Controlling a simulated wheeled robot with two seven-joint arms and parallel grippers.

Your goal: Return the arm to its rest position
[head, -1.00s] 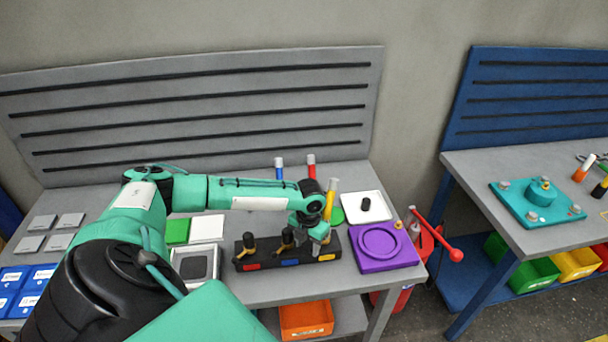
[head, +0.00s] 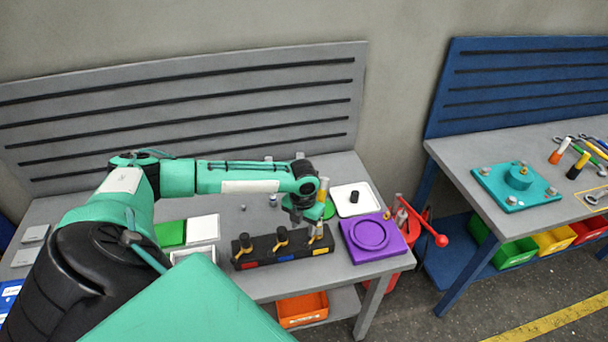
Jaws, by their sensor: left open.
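My left arm reaches in from the left across the grey bench (head: 330,275). Its gripper (head: 303,217) is open, just above the right part of a long black block (head: 262,257). The block holds several black-and-brass pieces, with red, blue and yellow labels on its front. The right-hand piece (head: 317,232) stands just right of and below the fingers, partly overlapped by them. I see nothing between the fingers. My right gripper is not in view.
A yellow marker-like stick (head: 323,188) stands close behind the gripper. A purple plate (head: 370,234) and a white tray (head: 343,198) lie to the right, with a red lever (head: 425,228) beyond. An orange bin (head: 303,308) is below the bench. A blue bench (head: 560,222) stands at right.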

